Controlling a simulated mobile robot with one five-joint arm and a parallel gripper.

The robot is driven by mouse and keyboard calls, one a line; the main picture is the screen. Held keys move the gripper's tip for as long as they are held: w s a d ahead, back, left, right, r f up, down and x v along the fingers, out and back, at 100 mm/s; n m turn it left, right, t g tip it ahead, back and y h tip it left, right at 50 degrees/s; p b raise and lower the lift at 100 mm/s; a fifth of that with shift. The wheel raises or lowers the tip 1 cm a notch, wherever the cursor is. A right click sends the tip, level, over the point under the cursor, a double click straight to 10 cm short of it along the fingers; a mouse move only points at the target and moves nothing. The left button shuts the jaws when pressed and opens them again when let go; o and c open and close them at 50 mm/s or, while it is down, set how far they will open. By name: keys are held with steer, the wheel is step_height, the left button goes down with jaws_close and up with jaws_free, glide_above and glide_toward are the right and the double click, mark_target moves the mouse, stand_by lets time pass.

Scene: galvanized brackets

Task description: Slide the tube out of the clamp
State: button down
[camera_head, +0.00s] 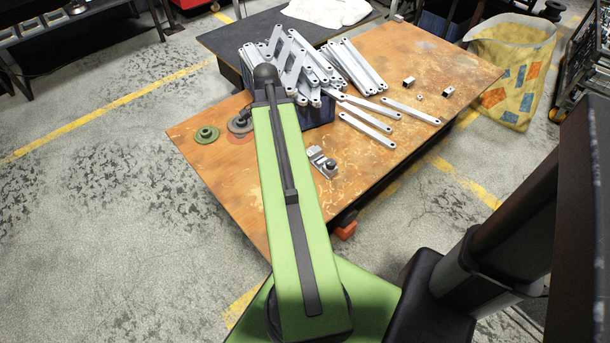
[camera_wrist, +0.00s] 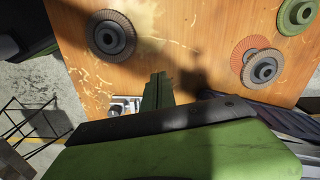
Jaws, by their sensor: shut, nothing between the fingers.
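A small silver-grey metal clamp (camera_head: 321,161) with a dark rounded part on its right side sits on the wooden table, right of my green arm in the head view. In the wrist view the clamp (camera_wrist: 121,105) shows just left of my gripper, partly hidden by my wrist. I cannot make out the tube for certain in either view. My gripper (camera_wrist: 158,78) shows as two green fingers pressed together and empty, over the table beside the clamp. In the head view my arm hides the gripper.
A dark blue crate (camera_head: 319,113) piled with galvanized brackets (camera_head: 300,62) stands behind the clamp. Loose brackets (camera_head: 366,128) lie right of it. A green disc (camera_head: 207,133) and a grey disc (camera_head: 240,123) lie left. A dark disc (camera_wrist: 115,37) shows in the wrist view.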

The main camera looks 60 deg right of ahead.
steer(key=s+d+f+m+b, duration=0.1)
steer(key=s+d+f+m, duration=0.2)
steer(key=s+d, duration=0.2)
step_height(320, 180, down, 11)
steer(key=b, duration=1.1)
steer(key=shift+a, duration=0.15)
steer(key=d, duration=0.1)
steer(key=s+d, duration=0.1)
steer(key=d+r+p, duration=0.1)
steer(key=shift+s+d, duration=0.2)
steer(key=shift+d, duration=0.05)
steer(key=shift+s+d, duration=0.1)
steer(key=s+d, duration=0.1)
steer(key=d, duration=0.3)
steer(key=s+d, duration=0.2)
steer(key=d, duration=0.2)
steer(key=s+d, duration=0.1)
steer(key=d, duration=0.2)
steer(key=shift+s+d, duration=0.25)
steer(key=shift+d, duration=0.15)
steer(key=shift+a, duration=0.1)
